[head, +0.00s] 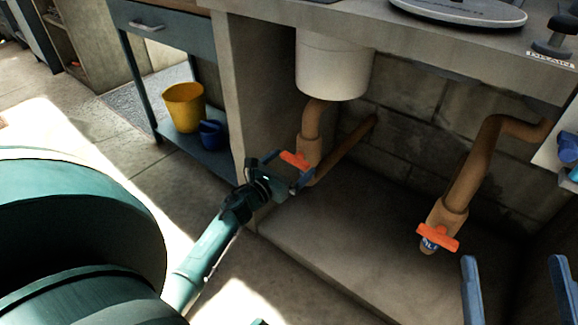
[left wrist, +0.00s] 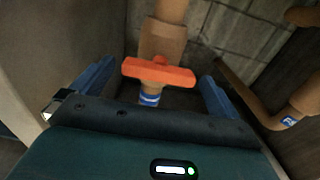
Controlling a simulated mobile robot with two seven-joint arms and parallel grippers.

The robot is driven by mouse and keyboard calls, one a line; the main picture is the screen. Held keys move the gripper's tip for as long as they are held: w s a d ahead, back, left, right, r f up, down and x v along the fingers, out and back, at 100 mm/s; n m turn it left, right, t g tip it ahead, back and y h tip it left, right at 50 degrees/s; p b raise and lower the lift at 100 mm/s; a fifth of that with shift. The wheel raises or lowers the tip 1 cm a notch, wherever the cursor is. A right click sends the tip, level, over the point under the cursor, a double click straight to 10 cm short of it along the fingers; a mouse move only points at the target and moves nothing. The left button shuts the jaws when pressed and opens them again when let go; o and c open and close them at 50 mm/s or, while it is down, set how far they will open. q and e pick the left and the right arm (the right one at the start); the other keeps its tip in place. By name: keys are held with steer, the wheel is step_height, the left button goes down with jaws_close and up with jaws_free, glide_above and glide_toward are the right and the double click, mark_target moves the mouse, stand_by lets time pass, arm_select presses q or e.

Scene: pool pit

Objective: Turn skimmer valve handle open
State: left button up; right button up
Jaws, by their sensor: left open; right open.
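An orange valve handle (head: 295,160) sits on the tan pipe (head: 311,125) below a white round basin. In the left wrist view the handle (left wrist: 158,72) lies crosswise to its upright pipe, with a blue label band (left wrist: 149,99) below that I cannot read. My left gripper (head: 282,171) is open, its blue fingers on either side of this handle, with gaps showing at both ends. Whether the handle is at finger depth is unclear. A second orange handle (head: 437,237) sits crosswise on the right pipe. My right gripper (head: 517,285) is open and empty at the lower right.
The white basin (head: 333,68) hangs under the grey counter (head: 440,35). A concrete side wall (head: 262,85) stands left of the pipe, and a block wall (head: 400,130) behind. A yellow bucket (head: 184,106) and blue pot (head: 212,134) stand on a shelf. The concrete ledge (head: 340,240) is bare.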

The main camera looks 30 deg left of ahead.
arm_select(q)
steer(key=shift+c, duration=0.2)
steer(key=c, duration=0.9)
steer(key=shift+o, duration=0.2)
